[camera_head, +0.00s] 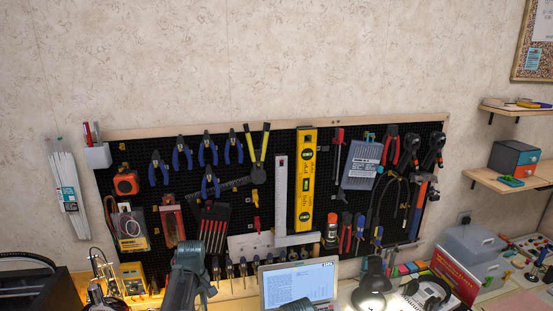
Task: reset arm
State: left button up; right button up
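A grey-green, jointed part that looks like one of my arm links rises from the bottom edge, left of centre, in front of the pegboard's lower edge. A small dark greenish part shows at the bottom edge in front of the laptop; I cannot tell what it is. I see no fingertips of my left or right gripper, and nothing held. The black pegboard (265,177) hangs on the wall with its tools in rows.
A yellow level (306,180) and several blue-handled pliers (207,150) hang on the board. Below stand an open laptop (297,284), a lit lamp (369,285) and grey boxes (470,250). Wooden shelves (510,180) are at right. The wall above is bare.

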pick_arm(q)
jog(key=s+d+f+m+b, duration=0.2)
jog(key=s+d+m, duration=1.3)
jog(key=s+d, duration=0.3)
jog(key=shift+s+d+y, duration=0.4)
jog(key=shift+s, duration=0.05)
jog(key=shift+f, duration=0.1)
